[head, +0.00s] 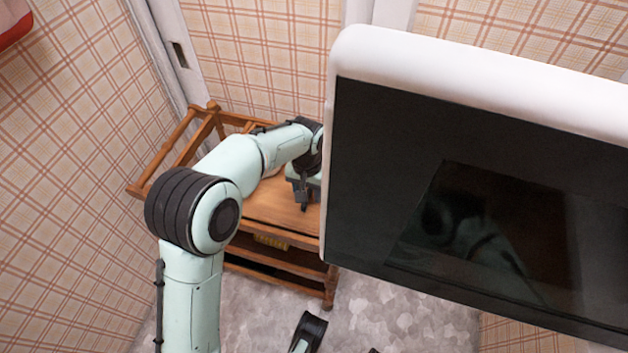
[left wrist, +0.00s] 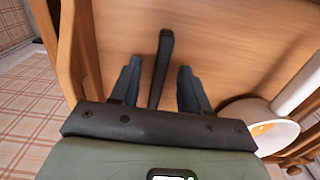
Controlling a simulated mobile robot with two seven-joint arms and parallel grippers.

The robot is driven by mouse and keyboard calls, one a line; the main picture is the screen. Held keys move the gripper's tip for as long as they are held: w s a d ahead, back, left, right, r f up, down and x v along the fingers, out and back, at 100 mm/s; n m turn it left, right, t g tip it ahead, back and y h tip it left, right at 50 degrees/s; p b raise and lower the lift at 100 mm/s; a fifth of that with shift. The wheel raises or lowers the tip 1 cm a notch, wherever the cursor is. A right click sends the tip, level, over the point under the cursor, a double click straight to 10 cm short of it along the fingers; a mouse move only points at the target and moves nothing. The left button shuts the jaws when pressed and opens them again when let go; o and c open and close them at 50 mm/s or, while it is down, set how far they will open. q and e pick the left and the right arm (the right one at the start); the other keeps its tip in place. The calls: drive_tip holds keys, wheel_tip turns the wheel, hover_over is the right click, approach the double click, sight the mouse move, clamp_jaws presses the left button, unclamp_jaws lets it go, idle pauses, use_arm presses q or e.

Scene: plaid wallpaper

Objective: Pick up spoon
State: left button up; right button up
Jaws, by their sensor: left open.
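A slim dark bar (left wrist: 164,50), likely the spoon's handle, stands out over the wooden top in the left wrist view. Its lower end runs down between my fingers toward the palm; I cannot see a spoon bowl. My left gripper (left wrist: 158,66) is open, with one finger on each side of the bar and a gap on both sides. In the head view my left gripper (head: 303,196) points down over the wooden cart (head: 265,208), partly hidden by a big panel. The spoon cannot be made out there. I cannot identify my right gripper.
A large dark panel with a white frame (head: 480,65) fills the right of the head view and hides the cart's right side. A white bowl (left wrist: 237,112) with something orange inside stands right of my gripper. Wooden rails (head: 172,150) edge the cart's left side.

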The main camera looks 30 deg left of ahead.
use_arm(q)
drive_tip(key=shift+f, duration=0.2)
idle(0.3)
clamp_jaws()
drive_tip(key=shift+r, duration=0.15)
